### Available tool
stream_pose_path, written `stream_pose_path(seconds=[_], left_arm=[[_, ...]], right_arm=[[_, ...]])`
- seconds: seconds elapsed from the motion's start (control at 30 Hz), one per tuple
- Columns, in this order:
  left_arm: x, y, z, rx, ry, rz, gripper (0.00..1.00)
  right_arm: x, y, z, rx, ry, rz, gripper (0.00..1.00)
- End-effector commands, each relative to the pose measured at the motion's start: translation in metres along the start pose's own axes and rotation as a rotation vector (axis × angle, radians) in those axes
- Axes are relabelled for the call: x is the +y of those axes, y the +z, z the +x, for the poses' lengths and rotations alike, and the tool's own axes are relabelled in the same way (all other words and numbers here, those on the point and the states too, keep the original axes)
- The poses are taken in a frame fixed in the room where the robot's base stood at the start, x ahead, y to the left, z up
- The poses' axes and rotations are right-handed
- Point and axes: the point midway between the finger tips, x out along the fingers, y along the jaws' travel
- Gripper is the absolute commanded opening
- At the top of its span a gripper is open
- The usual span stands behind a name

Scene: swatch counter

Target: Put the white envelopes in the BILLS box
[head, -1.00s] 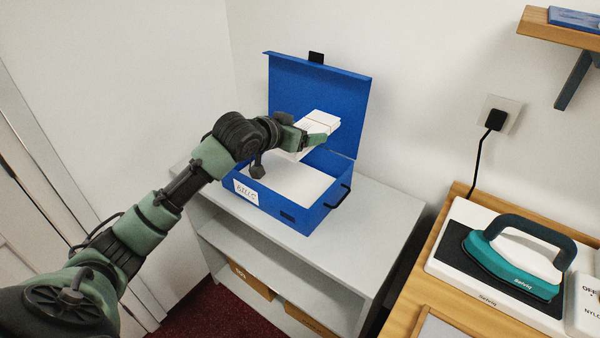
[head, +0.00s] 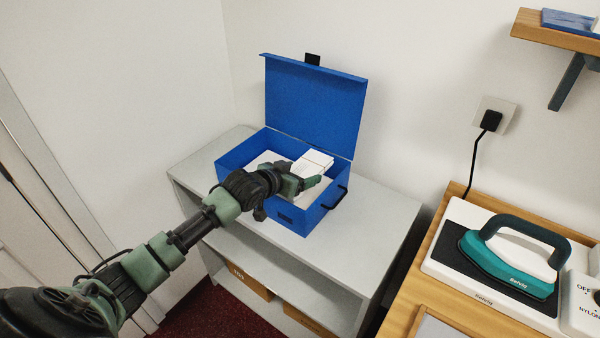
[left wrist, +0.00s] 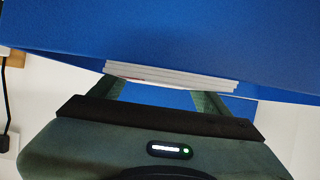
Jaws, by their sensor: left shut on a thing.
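The blue BILLS box (head: 317,220) stands on a grey shelf unit with its lid (head: 315,105) open and upright at the back. Its label is hidden behind my left arm now. My left gripper (head: 308,178) is shut on a bundle of white envelopes (head: 314,160) and holds it at the box opening. The bundle also shows edge-on between the fingers in the left wrist view (left wrist: 170,76). White paper (head: 264,160) lies inside the box, partly hidden by my arm. I cannot tell whether the bundle touches it. My right gripper is not in view.
The grey shelf unit (head: 385,215) has free top surface right of the box. Brown boxes (head: 250,281) sit on its lower shelf. A wooden counter at right bears a teal iron (head: 510,262) on a white press base. The box's black handle (head: 336,197) sticks out at its side.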

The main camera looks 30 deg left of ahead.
Motion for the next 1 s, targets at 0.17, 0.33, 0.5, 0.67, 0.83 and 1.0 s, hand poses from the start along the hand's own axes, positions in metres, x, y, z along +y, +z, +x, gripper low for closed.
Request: stream_pose_path(seconds=[0.17, 0.33, 0.5, 0.67, 0.83, 1.0], left_arm=[[0.0, 0.002, 0.001, 0.001, 0.0, -0.001, 0.35], [0.0, 0.007, 0.003, 0.0, 0.0, -0.001, 0.35], [0.0, 0.01, 0.005, 0.001, 0.0, -0.001, 0.35], [0.0, 0.01, 0.005, 0.0, 0.0, -0.001, 0.99], [0.0, 0.01, 0.005, 0.0, 0.0, 0.0, 0.99], [0.0, 0.008, 0.004, 0.001, 0.0, 0.0, 0.99]], right_arm=[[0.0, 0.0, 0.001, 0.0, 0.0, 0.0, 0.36], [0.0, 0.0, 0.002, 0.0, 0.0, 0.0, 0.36], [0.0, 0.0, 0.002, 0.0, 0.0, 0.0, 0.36], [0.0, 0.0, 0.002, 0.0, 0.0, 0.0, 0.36], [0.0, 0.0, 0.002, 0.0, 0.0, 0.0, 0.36], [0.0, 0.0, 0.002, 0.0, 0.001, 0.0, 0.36]])
